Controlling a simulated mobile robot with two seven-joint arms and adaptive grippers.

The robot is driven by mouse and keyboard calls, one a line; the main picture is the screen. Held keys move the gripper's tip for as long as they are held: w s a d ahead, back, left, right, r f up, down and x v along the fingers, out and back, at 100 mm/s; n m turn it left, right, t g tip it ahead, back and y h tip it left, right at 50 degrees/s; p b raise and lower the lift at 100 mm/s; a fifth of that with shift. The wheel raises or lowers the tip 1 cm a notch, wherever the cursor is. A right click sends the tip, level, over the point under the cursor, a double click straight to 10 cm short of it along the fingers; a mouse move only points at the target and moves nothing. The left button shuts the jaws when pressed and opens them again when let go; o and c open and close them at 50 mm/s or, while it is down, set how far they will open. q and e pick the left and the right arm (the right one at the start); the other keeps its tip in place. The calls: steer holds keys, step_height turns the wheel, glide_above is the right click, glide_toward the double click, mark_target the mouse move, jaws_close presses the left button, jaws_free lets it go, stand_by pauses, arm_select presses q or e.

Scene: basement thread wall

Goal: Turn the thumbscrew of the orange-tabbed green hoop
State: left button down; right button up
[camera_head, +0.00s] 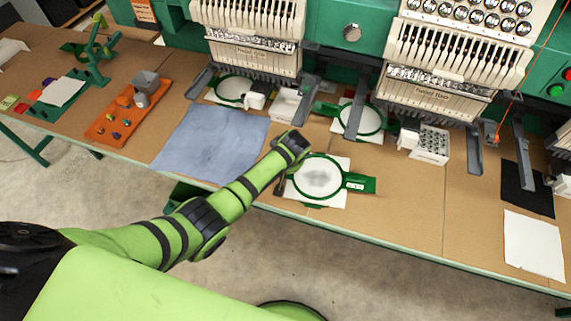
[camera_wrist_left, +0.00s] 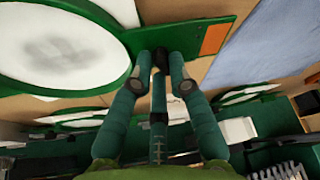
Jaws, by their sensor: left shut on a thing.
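A green hoop (camera_head: 318,180) holding white fabric with a grey smudge lies near the table's front edge in the head view. It also fills the upper left of the left wrist view (camera_wrist_left: 98,88). An orange tab (camera_wrist_left: 214,39) sits on its green bracket there. My left gripper (camera_wrist_left: 156,72) has its two fingers closed around a small dark thumbscrew (camera_wrist_left: 160,56) at the hoop's edge, beside the tab. The fingers partly cover the thumbscrew. In the head view my left wrist hides most of this side of the hoop. My right gripper is not in view.
A blue-grey cloth (camera_head: 212,142) lies left of the hoop. Other green hoops (camera_head: 235,88) sit under the embroidery heads behind. An orange tray (camera_head: 105,128) is at the left, and a white box (camera_head: 430,145) stands to the right. Bare tabletop lies right of the hoop.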

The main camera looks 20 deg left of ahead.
arm_select(q)
steer(key=shift+n, duration=0.6)
stand_by(1.0)
steer(key=c, duration=1.4)
jaws_free()
steer(key=shift+r, duration=0.15)
steer(key=v, duration=1.1)
steer(key=shift+s+d+r, duration=0.1)
steer(key=shift+d+r, duration=0.2)
